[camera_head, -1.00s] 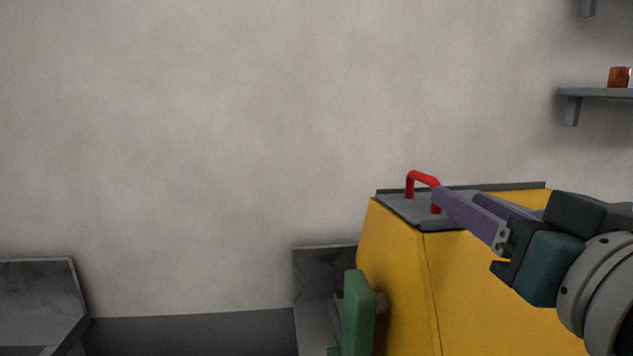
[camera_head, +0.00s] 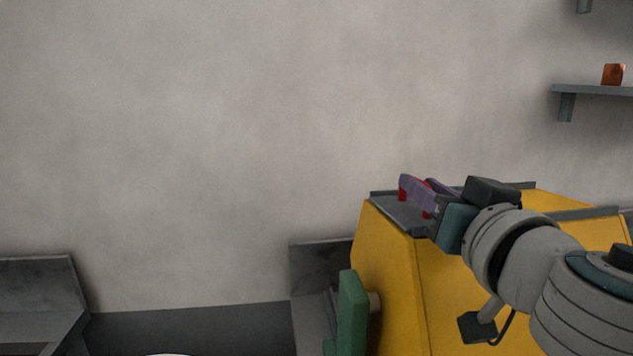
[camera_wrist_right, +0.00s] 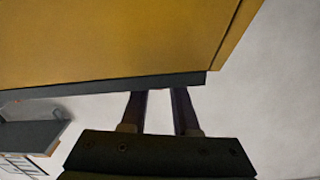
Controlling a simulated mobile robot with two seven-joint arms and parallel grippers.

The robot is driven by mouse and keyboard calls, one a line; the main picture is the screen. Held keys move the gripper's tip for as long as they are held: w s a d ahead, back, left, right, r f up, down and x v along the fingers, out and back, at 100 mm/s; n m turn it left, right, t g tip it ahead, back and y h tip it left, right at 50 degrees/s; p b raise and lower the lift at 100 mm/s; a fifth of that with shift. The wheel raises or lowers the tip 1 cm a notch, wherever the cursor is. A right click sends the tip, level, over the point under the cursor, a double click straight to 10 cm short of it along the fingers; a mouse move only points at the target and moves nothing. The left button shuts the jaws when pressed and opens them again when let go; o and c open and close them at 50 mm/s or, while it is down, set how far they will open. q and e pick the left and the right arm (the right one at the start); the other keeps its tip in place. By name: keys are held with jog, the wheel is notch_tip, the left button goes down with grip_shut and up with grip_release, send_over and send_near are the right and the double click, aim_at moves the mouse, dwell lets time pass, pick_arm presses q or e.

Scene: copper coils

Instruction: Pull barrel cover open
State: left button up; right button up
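The barrel is a yellow box-like body (camera_head: 390,270) at the lower right of the head view. It has a dark grey cover (camera_head: 392,208) on top with a red handle (camera_head: 427,214) standing on it. My right gripper (camera_head: 416,182) is over the cover with its purple fingers either side of the red handle, partly hiding it. The fingers are apart, with red showing between them. In the right wrist view the spread fingers (camera_wrist_right: 158,105) pass behind the cover's dark edge (camera_wrist_right: 110,87), and the handle is hidden. The cover lies flat on the barrel. My left gripper is not in view.
A green upright part (camera_head: 352,310) stands at the barrel's left side. A wall shelf (camera_head: 590,90) at the upper right holds a copper-coloured piece (camera_head: 613,75). A grey metal trough (camera_head: 40,290) is at the lower left. The space before the wall is clear.

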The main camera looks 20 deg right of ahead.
grip_shut()
dwell(1.1)
